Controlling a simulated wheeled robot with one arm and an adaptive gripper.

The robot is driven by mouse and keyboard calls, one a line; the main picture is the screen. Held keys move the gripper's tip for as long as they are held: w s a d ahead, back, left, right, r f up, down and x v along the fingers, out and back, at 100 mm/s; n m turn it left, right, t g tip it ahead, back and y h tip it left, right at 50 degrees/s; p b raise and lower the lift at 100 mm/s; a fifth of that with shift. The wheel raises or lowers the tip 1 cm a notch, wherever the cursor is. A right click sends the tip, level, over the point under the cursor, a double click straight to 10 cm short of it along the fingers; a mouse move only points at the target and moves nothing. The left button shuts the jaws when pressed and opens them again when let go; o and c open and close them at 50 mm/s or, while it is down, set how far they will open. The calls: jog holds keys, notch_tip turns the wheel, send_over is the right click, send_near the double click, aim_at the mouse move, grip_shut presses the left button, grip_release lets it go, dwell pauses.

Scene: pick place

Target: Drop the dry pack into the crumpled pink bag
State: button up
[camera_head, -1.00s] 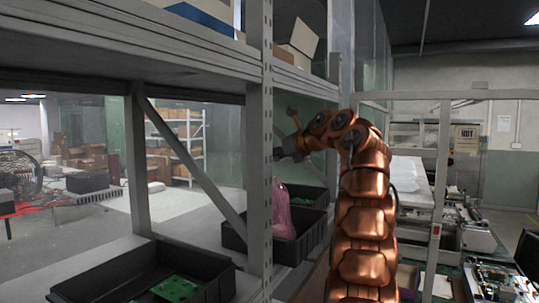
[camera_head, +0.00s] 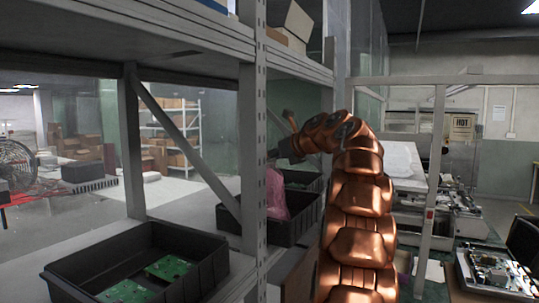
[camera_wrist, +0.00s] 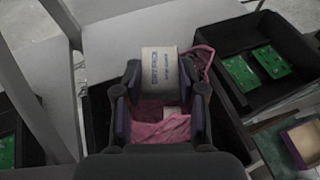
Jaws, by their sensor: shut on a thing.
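The dry pack (camera_wrist: 160,68) is a pale box-like packet with blue lettering. In the wrist view it is held between the two dark fingers of my gripper (camera_wrist: 160,82), which is shut on it. The crumpled pink bag (camera_wrist: 168,130) lies below and behind the pack, its edge also showing to the right. In the head view the pink bag (camera_head: 277,197) stands in a black bin on the shelf. My gripper (camera_head: 273,155) is above the bag there, partly hidden by the shelf post, and the pack cannot be made out.
The black bin (camera_head: 298,232) holds the bag. A nearer black bin (camera_head: 205,272) holds green circuit boards. The grey shelf post (camera_head: 254,150) stands in front of my gripper, with an upper shelf (camera_head: 190,45) above. A brown open box (camera_wrist: 305,140) shows at the wrist view's lower right.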

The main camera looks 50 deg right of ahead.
jog(key=shift+f, duration=0.2)
jog(key=o, duration=0.8)
jog(key=shift+o, duration=0.2)
jog(key=v, duration=1.2)
